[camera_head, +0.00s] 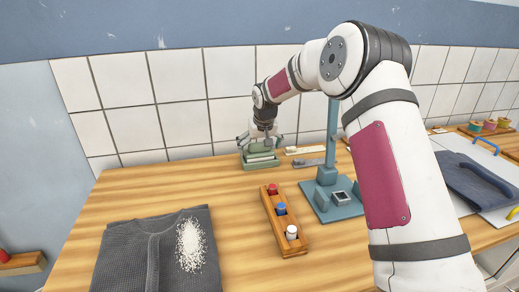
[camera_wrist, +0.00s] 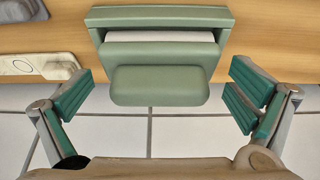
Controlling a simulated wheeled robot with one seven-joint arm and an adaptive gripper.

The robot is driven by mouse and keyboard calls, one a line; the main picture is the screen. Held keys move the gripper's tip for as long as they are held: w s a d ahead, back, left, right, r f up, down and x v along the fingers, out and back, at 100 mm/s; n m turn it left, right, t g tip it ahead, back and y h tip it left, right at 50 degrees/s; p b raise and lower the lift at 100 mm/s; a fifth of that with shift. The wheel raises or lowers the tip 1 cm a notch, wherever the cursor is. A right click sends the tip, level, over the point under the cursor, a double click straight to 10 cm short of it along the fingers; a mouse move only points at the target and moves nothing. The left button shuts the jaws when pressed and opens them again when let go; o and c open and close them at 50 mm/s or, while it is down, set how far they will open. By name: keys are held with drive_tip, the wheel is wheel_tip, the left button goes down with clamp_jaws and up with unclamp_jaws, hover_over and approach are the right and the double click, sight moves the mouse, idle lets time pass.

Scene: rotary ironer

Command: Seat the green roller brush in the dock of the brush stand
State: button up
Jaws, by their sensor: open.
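The green roller brush (camera_head: 261,160) is at the back of the table near the tiled wall. In the wrist view it appears as a green housing with a pale roller inside and a rounded green block (camera_wrist: 160,86) on top. My gripper (camera_head: 262,139) is above it, pointing down. In the wrist view my gripper (camera_wrist: 160,104) is open, its fingers wide apart on either side of the block and not touching it. The blue-grey stand (camera_head: 326,177) has a post and a flat base with a square, dark-centred fitting (camera_head: 341,198); my arm hides some of it.
A beige brush (camera_head: 304,150) and a grey one (camera_head: 309,162) lie right of the green brush. A wooden rack (camera_head: 283,222) holds red, blue and white-topped items. A dark garment (camera_head: 140,255) carries white grains. Dark cloth (camera_head: 468,178) lies on a white board at right.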

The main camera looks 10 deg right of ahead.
drive_tip(key=v, duration=1.2)
drive_tip(key=s+r+h, duration=0.1)
drive_tip(key=s+r, duration=0.4)
drive_tip(key=s, duration=0.8)
drive_tip(key=s+r, duration=0.5)
drive_tip(key=s, duration=0.7)
drive_tip(key=s+f, duration=0.3)
drive_tip(key=s, duration=0.8)
drive_tip(key=s+f+y, duration=0.1)
drive_tip(key=s+f, duration=0.1)
drive_tip(key=s, duration=1)
drive_tip(key=shift+s+d+f+g, duration=0.15)
drive_tip(key=shift+s+f+g, duration=0.05)
drive_tip(key=shift+f+g, duration=0.2)
